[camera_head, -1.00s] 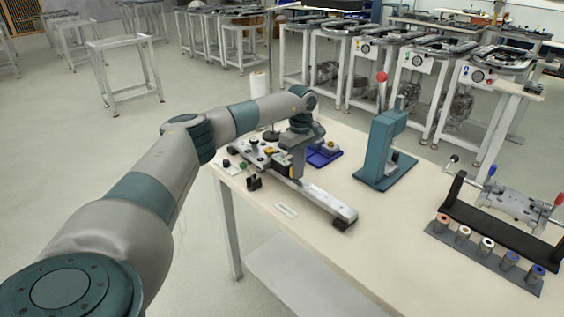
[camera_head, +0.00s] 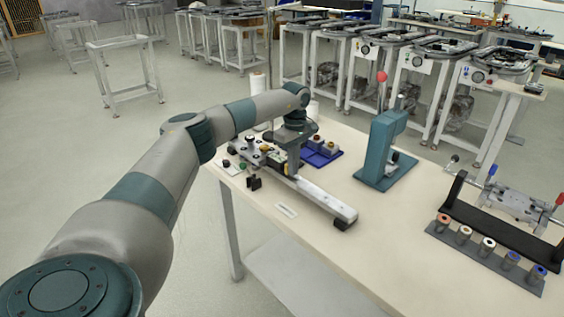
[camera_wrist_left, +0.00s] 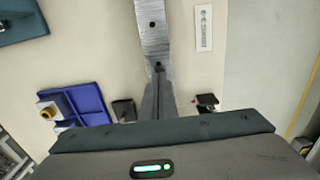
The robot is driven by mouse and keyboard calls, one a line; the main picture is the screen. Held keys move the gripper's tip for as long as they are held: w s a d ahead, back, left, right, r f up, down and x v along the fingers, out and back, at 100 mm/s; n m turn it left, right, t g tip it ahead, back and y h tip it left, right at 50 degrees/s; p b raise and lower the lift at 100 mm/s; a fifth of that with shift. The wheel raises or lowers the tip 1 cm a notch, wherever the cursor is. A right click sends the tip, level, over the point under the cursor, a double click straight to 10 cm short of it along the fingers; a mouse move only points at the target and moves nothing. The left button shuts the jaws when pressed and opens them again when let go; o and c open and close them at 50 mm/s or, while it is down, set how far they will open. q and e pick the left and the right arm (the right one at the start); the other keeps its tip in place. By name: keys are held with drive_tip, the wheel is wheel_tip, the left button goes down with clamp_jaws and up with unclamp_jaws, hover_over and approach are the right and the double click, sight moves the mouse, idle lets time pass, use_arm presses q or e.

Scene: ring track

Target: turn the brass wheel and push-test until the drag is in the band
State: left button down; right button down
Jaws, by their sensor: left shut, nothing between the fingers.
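The metal rail assembly (camera_head: 322,198) lies along the left part of the table. At its far left end are small knobs, one of them brass-yellow (camera_head: 264,148); I cannot tell whether this is the brass wheel. My left gripper (camera_head: 293,170) points down over the rail's middle, shut and empty. In the left wrist view the closed fingers (camera_wrist_left: 158,98) lie in line with the rail (camera_wrist_left: 152,35); whether they touch it is unclear. The gripper body hides the rail's knob end there. My right gripper is not in view.
A blue tray (camera_head: 312,161) with small parts stands behind the rail. A teal press (camera_head: 378,150) with a red-knobbed lever stands to its right. A small black block (camera_head: 254,183) lies in front. A row of spools (camera_head: 487,244) and a black-framed fixture stand at right. The table between is clear.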

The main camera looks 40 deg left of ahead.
use_arm(q)
drive_tip(key=shift+a, duration=0.7)
drive_tip(key=shift+d+r, duration=0.1)
drive_tip(key=shift+r, duration=0.05)
drive_tip(key=shift+s+d+r+p, duration=0.15)
drive_tip(key=shift+d+r+p, duration=0.5)
drive_tip(key=shift+d+p, duration=0.25)
drive_tip(key=shift+d+r+p, duration=0.2)
drive_tip(key=shift+d+p, duration=0.1)
drive_tip(key=shift+d, duration=0.3)
wheel_tip(320, 180, up, 7)
drive_tip(key=p, duration=0.4)
drive_tip(key=shift+p, duration=0.35)
